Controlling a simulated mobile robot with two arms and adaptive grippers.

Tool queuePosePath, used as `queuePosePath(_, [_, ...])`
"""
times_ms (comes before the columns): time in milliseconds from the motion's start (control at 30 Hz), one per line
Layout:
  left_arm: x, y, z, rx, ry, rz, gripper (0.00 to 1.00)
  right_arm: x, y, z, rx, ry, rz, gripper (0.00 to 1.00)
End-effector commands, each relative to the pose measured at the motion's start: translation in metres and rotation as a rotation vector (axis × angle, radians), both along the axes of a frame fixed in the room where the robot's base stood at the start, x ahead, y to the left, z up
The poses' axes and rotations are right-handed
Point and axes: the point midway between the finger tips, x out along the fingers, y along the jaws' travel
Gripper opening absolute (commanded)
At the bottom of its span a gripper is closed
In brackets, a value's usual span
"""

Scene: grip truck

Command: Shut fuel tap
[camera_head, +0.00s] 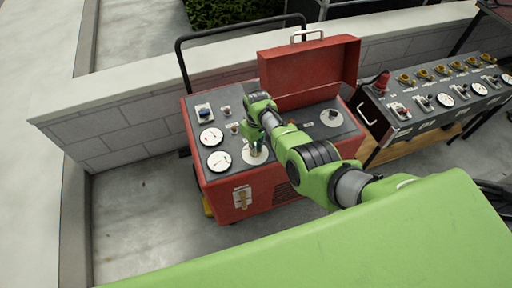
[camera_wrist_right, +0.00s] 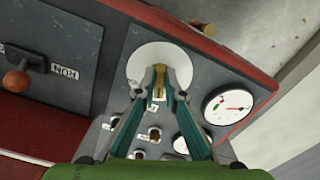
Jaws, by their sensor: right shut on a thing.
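A small brass tap lever (camera_wrist_right: 159,88) sits on a round white plate (camera_wrist_right: 143,62) on the grey panel of a red machine (camera_head: 252,198). In the right wrist view the two fingers of my right gripper (camera_wrist_right: 160,78) are closed in on the brass lever from both sides. In the head view my right gripper (camera_head: 255,146) reaches down to the white plate (camera_head: 256,157) near the panel's front edge, and the lever is hidden behind it. My left gripper is not in view.
White gauges (camera_head: 218,161) stand left of my gripper. A red lid box (camera_head: 309,66) rises behind. A dial with a dark knob (camera_head: 331,117) is to the right. A second control panel (camera_head: 432,98) stands further right. A low block wall (camera_head: 130,125) runs behind.

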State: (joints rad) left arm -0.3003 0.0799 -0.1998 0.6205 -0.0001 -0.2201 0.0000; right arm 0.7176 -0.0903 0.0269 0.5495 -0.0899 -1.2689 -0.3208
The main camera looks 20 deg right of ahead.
Motion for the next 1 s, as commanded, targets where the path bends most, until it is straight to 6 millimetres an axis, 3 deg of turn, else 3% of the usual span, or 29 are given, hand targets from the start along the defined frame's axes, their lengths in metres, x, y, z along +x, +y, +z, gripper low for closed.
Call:
queuePosePath(500, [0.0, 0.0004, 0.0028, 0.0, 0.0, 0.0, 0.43, 0.0017, -0.0034, -0.0005, -0.001, 0.001, 0.365, 0.0])
queuePosePath(1000, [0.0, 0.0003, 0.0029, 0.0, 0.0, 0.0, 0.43, 0.0023, -0.0032, -0.0004, 0.001, 0.001, 0.449, 0.0])
